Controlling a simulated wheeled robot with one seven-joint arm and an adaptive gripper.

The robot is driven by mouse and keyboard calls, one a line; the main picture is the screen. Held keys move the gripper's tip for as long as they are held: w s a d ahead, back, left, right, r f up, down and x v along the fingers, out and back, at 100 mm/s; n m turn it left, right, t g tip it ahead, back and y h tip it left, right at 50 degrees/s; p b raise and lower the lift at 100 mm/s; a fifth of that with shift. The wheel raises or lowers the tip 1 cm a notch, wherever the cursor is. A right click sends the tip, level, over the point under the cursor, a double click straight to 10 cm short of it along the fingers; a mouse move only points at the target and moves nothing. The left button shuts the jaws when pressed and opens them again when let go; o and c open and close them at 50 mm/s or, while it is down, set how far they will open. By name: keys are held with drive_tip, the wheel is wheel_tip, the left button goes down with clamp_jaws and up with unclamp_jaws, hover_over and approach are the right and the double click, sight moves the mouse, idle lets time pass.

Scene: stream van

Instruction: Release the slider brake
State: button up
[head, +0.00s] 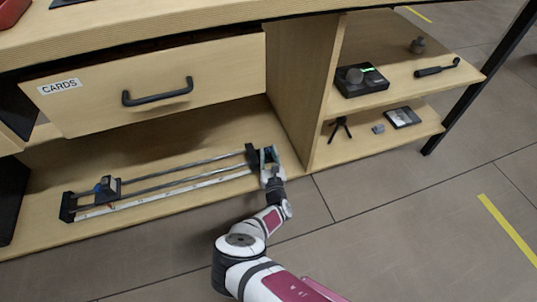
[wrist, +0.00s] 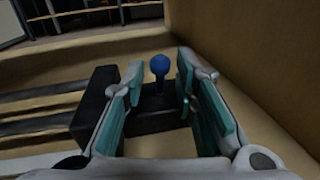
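The slider (head: 165,180) lies on the low wooden shelf, with parallel rails between dark end blocks. Its carriage (head: 107,188) sits near the left end. A blue ball-topped knob (wrist: 160,65), which looks like the brake handle, stands upright on a dark base beside the slider's right end block (wrist: 95,101). My gripper (head: 269,155) is at that right end. In the wrist view my gripper (wrist: 161,76) is open, with one teal-padded finger on each side of the knob. Gaps show between knob and fingers; whether the knob lies within fingertip depth is hard to tell.
A wooden upright panel (wrist: 240,60) stands close on the right of my gripper. A drawer labelled CARDS (head: 160,90) hangs slightly open above the slider. Side shelves (head: 400,90) hold small camera gear. The tiled floor in front is clear.

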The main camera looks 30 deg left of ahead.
clamp_jaws()
drive_tip(key=shift+r+p, duration=0.2)
drive_tip(key=shift+p, duration=0.35)
drive_tip(key=p, duration=0.2)
drive_tip(key=g+h+p, duration=0.1)
drive_tip(key=p, duration=0.1)
drive_tip(key=shift+w+a+r, duration=0.15)
drive_tip(key=shift+a+r, duration=0.05)
drive_tip(key=shift+r, duration=0.15)
drive_tip(key=p, duration=0.2)
drive_tip(key=g+h+p, duration=0.1)
drive_tip(key=p, duration=0.1)
drive_tip(key=g+h+p, duration=0.1)
drive_tip(key=p, duration=0.1)
drive_tip(key=shift+w+a+r+n, duration=0.25)
drive_tip(key=shift+w+a+n, duration=0.05)
drive_tip(key=shift+w+a, duration=0.1)
drive_tip(key=shift+w+a+g+h+p, duration=0.2)
drive_tip(key=shift+a+g+h+p, duration=0.05)
drive_tip(key=shift+g+h+p, duration=0.3)
drive_tip(key=shift+w+a+g+h+p, duration=0.2)
drive_tip(key=shift+g+h+p, duration=0.25)
drive_tip(key=shift+g+p, duration=0.2)
drive_tip(key=shift+w+a+f+n+g+h+b, duration=0.15)
drive_tip(key=shift+a+n+g+h+b, duration=0.2)
drive_tip(key=shift+g+h, duration=0.35)
